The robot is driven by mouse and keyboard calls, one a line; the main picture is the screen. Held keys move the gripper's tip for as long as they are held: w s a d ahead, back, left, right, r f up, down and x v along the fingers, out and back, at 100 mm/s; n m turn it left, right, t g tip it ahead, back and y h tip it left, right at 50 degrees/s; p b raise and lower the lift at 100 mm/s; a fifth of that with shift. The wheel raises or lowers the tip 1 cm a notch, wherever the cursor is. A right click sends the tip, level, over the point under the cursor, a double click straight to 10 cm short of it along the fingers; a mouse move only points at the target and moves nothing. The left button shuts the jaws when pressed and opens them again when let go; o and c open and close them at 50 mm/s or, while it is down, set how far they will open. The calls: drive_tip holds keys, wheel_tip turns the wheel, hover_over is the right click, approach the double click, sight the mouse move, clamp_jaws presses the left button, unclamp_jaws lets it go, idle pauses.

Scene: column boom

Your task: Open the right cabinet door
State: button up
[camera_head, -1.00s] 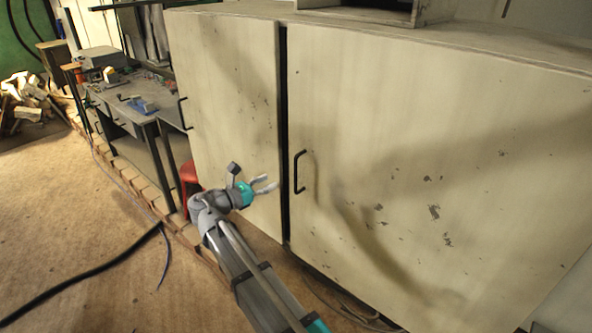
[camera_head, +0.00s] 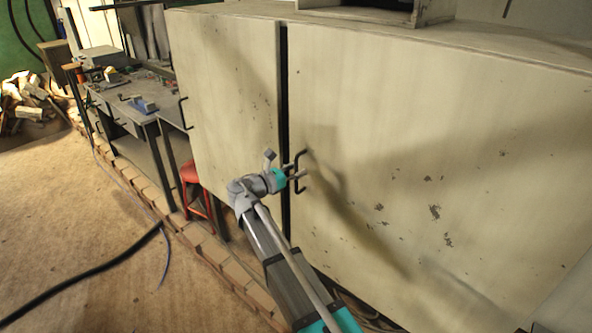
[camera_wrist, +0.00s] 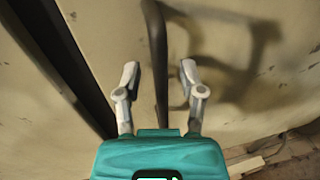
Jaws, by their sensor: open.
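The right cabinet door (camera_head: 440,150) is a large cream panel with chipped paint, and it stands closed. Its black bar handle (camera_head: 299,165) is near the door's left edge, beside the dark gap. My gripper (camera_head: 299,177) is at the lower half of this handle. In the wrist view my gripper (camera_wrist: 158,82) is open, with one finger on each side of the black handle bar (camera_wrist: 159,60). The fingers look apart from the bar. The handle's lower end is hidden behind my gripper's body in the wrist view.
The left cabinet door (camera_head: 235,100) is closed and has its own handle (camera_head: 183,113) at its left edge. A red stool (camera_head: 194,190) and a workbench (camera_head: 130,110) stand to the left. A brick edge (camera_head: 200,240) runs along the floor. Open floor lies at the left.

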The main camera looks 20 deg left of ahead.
clamp_jaws()
drive_tip(key=shift+a, duration=0.1)
idle(0.4)
